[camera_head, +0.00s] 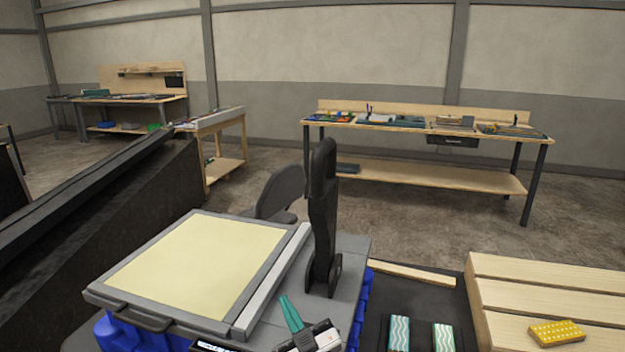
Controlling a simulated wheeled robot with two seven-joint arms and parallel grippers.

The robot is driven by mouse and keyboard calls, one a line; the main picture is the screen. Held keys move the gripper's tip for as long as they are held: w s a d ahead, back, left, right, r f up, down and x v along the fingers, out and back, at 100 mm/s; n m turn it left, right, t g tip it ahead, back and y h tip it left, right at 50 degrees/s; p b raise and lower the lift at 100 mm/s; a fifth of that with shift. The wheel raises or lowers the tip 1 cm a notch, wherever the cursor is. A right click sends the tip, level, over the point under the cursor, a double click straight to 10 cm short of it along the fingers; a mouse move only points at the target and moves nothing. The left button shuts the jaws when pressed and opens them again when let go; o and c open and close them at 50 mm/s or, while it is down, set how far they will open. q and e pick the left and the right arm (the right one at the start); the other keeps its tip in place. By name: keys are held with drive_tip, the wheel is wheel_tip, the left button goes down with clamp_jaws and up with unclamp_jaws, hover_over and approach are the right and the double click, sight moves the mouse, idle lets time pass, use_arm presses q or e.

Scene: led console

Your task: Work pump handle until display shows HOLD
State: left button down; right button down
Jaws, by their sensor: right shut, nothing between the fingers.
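The black pump handle (323,215) stands nearly upright on the grey deck of the console (348,262), with a loop-like grip at its top and a bracket at its foot. The display (217,347) shows only as a lit sliver at the bottom edge; its text is cut off and unreadable. My right gripper (291,312), with teal fingers and a black and white body, is at the bottom centre. It is shut and empty, in front of the handle's foot and apart from the handle in the picture. My left gripper is out of view.
A grey-framed panel with a pale yellow face (195,265) lies left of the handle. Wooden planks (550,290) with a yellow block (556,332) are at right. Two patterned blocks (399,333) lie on a dark surface. Workbenches (425,175) stand behind across open floor.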

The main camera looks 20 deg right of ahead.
drive_tip(key=d+r+m+t+h, duration=0.1)
drive_tip(key=d+r+m+h, duration=0.1)
drive_tip(key=r+m+h, duration=0.3)
drive_tip(key=w+d+r+m+t+h, duration=0.1)
drive_tip(key=d+r+m+t+h, duration=0.1)
drive_tip(key=r+m+h, duration=0.3)
wheel_tip(320, 180, up, 3)
drive_tip(key=h, duration=0.5)
drive_tip(key=shift+w+d+t, duration=0.25)
drive_tip(key=shift+d+t, duration=0.05)
drive_tip(key=shift+d, duration=0.05)
drive_tip(key=shift+r, duration=0.2)
drive_tip(key=p, duration=0.2)
approach(318, 162)
wheel_tip(318, 162, up, 4)
drive_tip(key=shift+y, duration=0.3)
drive_tip(key=w+b, duration=0.2)
drive_tip(key=w+d+b, duration=0.1)
drive_tip(key=shift+w+d+b, duration=0.25)
drive_tip(key=shift+w+b, duration=0.1)
drive_tip(key=shift+b, duration=0.05)
drive_tip(key=shift+r, duration=0.1)
